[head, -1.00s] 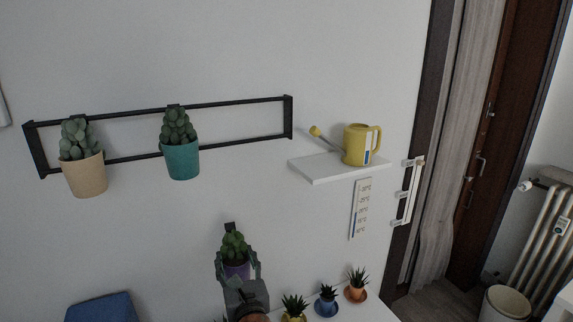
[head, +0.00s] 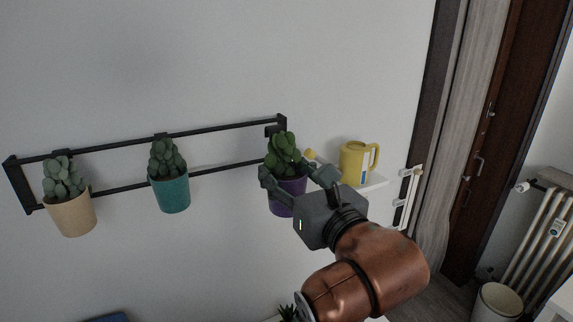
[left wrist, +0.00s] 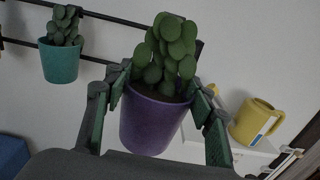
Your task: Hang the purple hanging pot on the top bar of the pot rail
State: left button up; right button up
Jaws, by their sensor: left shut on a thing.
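The purple hanging pot (head: 287,198) holds a green cactus and has a dark hook at its back. My left gripper (head: 299,181) is shut on it, with a finger on each side; the pot also shows in the left wrist view (left wrist: 152,122). The pot is upright in front of the right end of the pot rail (head: 215,129). Its hook is near the top bar, just below it in the head view; I cannot tell whether they touch. The beige pot (head: 72,215) and the teal pot (head: 171,194) hang on the rail to the left. My right gripper is not in view.
A white wall shelf (head: 373,183) with a yellow watering can (head: 354,163) is just right of the purple pot, partly behind my left arm. The top bar is free between the teal and purple pots. A radiator (head: 545,235) stands far right.

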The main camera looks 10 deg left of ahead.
aim_at(277, 164)
pick_arm(q)
jog(key=shift+w+a+r, duration=0.1)
jog(key=shift+w+a, duration=0.2)
jog(key=shift+a, duration=0.15)
jog(key=shift+w+a, duration=0.45)
jog(key=shift+w, duration=0.05)
jog(key=shift+p+x, duration=0.55)
jog(key=shift+x, duration=1.6)
jog(key=w+a+f+p, duration=0.1)
jog(key=w+a+f, duration=0.1)
jog(key=w+a, duration=0.3)
jog(key=shift+w+f, duration=0.35)
jog(key=shift+w, duration=0.95)
jog(key=shift+a, duration=0.1)
